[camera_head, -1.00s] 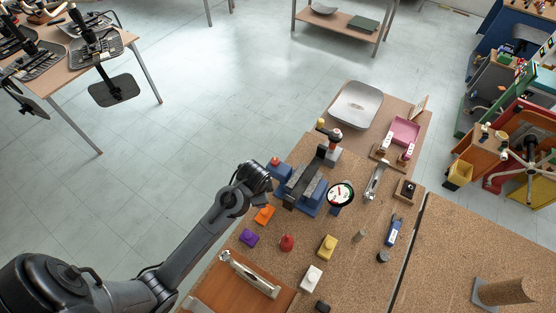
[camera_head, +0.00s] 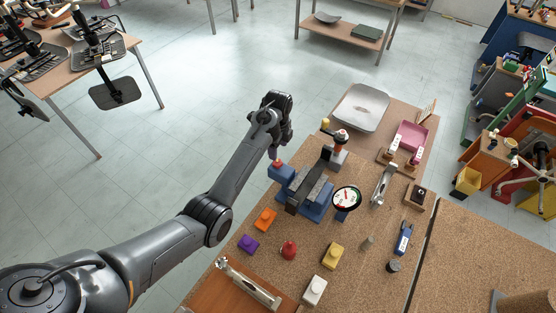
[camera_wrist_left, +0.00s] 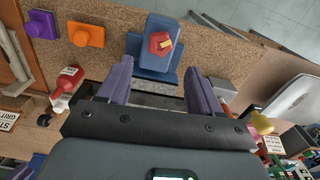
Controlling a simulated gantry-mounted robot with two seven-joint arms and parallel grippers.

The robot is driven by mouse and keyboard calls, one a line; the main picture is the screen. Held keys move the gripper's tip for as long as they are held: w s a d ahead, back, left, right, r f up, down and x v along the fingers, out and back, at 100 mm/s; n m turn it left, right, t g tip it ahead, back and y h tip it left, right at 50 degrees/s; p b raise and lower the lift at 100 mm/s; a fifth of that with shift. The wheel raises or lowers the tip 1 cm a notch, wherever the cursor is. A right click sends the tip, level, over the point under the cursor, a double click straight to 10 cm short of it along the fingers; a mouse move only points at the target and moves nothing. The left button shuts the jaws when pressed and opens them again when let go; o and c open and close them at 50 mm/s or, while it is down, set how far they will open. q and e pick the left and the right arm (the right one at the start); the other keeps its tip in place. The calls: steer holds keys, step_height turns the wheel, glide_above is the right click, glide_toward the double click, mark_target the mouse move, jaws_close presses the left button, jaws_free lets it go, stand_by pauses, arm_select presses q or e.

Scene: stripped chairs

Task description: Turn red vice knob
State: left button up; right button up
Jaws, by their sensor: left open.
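The vice (camera_head: 312,193) is blue and dark grey and stands at the left edge of the cork-topped bench. Its red knob (camera_head: 278,163) sits on the blue block at its left end. In the left wrist view the red knob (camera_wrist_left: 158,46) has a yellow mark, and it lies just ahead of the fingertips. My left gripper (camera_head: 279,148) is just above and behind the knob in the head view. In the wrist view the left gripper (camera_wrist_left: 158,68) has its two purple-grey fingers apart with nothing between them, one on each side of the vice block. My right gripper is not in view.
Orange (camera_head: 264,219), purple (camera_head: 248,243), yellow (camera_head: 332,256) and white (camera_head: 314,290) blocks and a red piece (camera_head: 289,250) stand nearer on the bench. A round dial (camera_head: 347,198) stands right of the vice. Open floor lies left of the bench.

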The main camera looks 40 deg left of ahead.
mark_target(278, 162)
arm_select(q)
step_height(278, 162, down, 8)
steer(key=shift+r, duration=0.15)
stand_by(0.4)
steer(key=c, duration=1)
steer(key=shift+c, duration=0.2)
